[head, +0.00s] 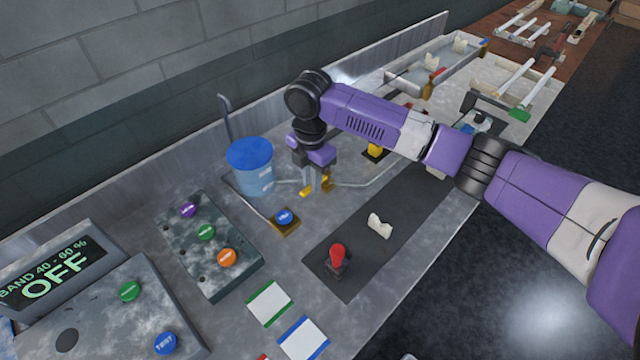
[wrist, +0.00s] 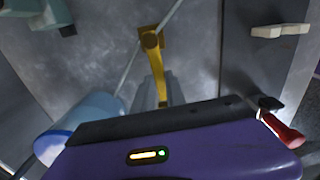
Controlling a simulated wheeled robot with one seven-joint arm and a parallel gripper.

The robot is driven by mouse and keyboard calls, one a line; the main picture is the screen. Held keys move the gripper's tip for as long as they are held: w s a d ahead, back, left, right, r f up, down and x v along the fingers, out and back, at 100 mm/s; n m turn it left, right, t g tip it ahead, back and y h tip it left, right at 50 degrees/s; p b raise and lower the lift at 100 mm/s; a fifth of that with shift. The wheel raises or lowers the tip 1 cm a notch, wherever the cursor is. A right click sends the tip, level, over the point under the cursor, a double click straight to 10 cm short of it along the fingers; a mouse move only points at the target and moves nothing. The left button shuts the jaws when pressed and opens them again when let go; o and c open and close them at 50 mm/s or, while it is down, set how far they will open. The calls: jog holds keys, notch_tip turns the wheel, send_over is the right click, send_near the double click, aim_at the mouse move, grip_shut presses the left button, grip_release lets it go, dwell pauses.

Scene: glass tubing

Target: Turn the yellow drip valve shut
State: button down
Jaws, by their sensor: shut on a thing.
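The yellow drip valve (head: 327,183) sits on the thin glass tube (head: 355,184) to the right of the blue-lidded container. In the wrist view the valve (wrist: 151,40) crosses the tube, and its yellow handle runs down toward my fingers. My gripper (head: 314,186) points down over the valve and is shut on its handle. The grey fingers (wrist: 162,92) show in the wrist view on the handle's lower end. The gripper body hides part of the valve in the head view, so the exact handle angle is hard to tell.
The container (head: 255,178) stands close left of my gripper. A blue button on a yellow base (head: 284,218) is in front. A red-handled lever (head: 337,256) and a white piece (head: 380,226) are on the dark mat. A display (head: 55,272) reads OFF.

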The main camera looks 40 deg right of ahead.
jog(key=shift+w+d+m, duration=0.1)
jog(key=shift+w+m, duration=0.05)
jog(key=shift+m, duration=0.25)
jog(key=c, duration=1.4)
grip_release()
jog(key=shift+o, duration=0.2)
notch_tip(320, 180, up, 8)
jog(key=b, duration=0.1)
jog(key=shift+f, duration=0.1)
